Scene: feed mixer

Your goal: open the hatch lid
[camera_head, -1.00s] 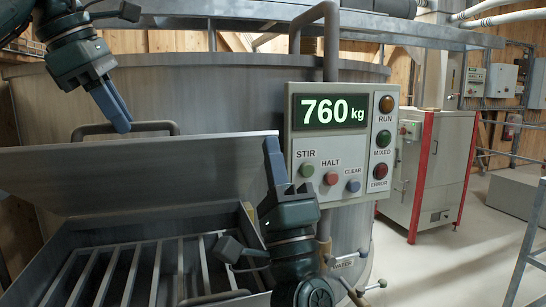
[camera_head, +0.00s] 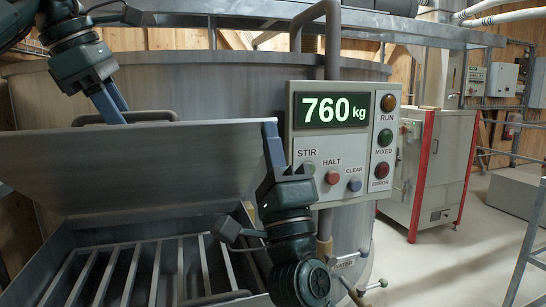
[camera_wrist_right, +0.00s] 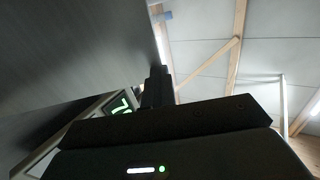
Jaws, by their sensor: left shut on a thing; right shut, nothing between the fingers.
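The hatch lid (camera_head: 150,175), a wide grey metal plate, stands raised and tilted above the barred hatch opening (camera_head: 140,270). Its dark bar handle (camera_head: 150,115) shows above the top edge. My left gripper (camera_head: 116,116) comes down from the upper left and is shut on the handle; its fingertips are partly hidden behind the lid's edge. My right gripper (camera_head: 271,130) is shut and empty, pointing up at the lid's right edge, in front of the control panel's left side. I cannot tell whether it touches the lid. A grey surface, likely the lid (camera_wrist_right: 75,45), fills the upper left of the right wrist view.
The round mixer tank (camera_head: 230,90) stands behind.

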